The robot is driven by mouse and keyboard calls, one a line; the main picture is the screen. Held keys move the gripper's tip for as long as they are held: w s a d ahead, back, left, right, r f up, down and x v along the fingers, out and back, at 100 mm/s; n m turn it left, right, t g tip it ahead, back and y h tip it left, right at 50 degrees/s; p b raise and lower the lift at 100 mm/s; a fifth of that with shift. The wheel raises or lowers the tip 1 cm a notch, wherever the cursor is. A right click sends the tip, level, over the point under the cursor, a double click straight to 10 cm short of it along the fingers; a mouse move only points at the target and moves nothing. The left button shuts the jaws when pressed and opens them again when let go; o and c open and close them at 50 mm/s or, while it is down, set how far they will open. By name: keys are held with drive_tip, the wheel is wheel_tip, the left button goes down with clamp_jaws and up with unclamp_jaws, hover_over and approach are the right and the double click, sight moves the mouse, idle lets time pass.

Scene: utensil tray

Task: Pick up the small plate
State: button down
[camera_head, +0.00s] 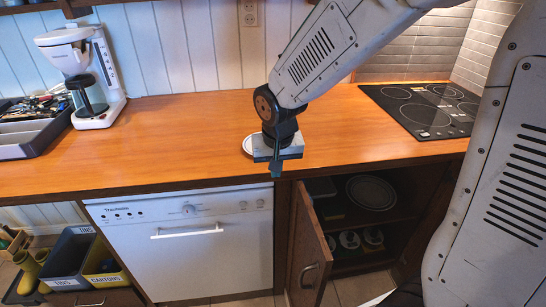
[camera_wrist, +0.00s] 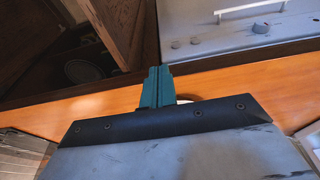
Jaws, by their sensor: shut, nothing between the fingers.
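A small white plate (camera_head: 247,145) lies on the wooden counter, mostly hidden behind my gripper; only its left rim shows in the head view. In the wrist view a sliver of it (camera_wrist: 185,100) shows just right of the fingers. My gripper (camera_head: 276,170) points down near the counter's front edge, in front of the plate. Its teal fingers (camera_wrist: 156,86) are shut together with nothing between them. I cannot tell how high they are above the counter.
A cabinet door (camera_head: 309,255) stands open below; a larger plate (camera_head: 371,192) and cups are inside. A white dishwasher (camera_head: 187,242) is left of it. A coffee maker (camera_head: 84,75) and utensil tray (camera_head: 35,142) stand left; a cooktop (camera_head: 426,108) lies right. The counter middle is clear.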

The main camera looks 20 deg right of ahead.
drive_tip(key=s, duration=0.2)
drive_tip(key=s+a, duration=0.1)
drive_tip(key=s, duration=0.2)
drive_tip(key=shift+s, duration=0.15)
drive_tip(key=c, duration=2.1)
unclamp_jaws()
drive_tip(key=shift+c, duration=0.2)
drive_tip(key=shift+o, duration=0.8)
drive_tip(key=shift+r, duration=0.1)
drive_tip(key=s+d+r+n, duration=0.1)
drive_tip(key=s+d+r, duration=0.2)
drive_tip(key=s+r, duration=0.3)
drive_tip(key=s+d+r+n+g, duration=0.1)
drive_tip(key=s+d+r, duration=0.3)
drive_tip(key=s, duration=0.8)
wheel_tip(320, 180, up, 3)
drive_tip(key=shift+s+d+f+y, duration=0.2)
drive_tip(key=shift+s+d+y, duration=0.05)
drive_tip(key=shift+s+y, duration=0.05)
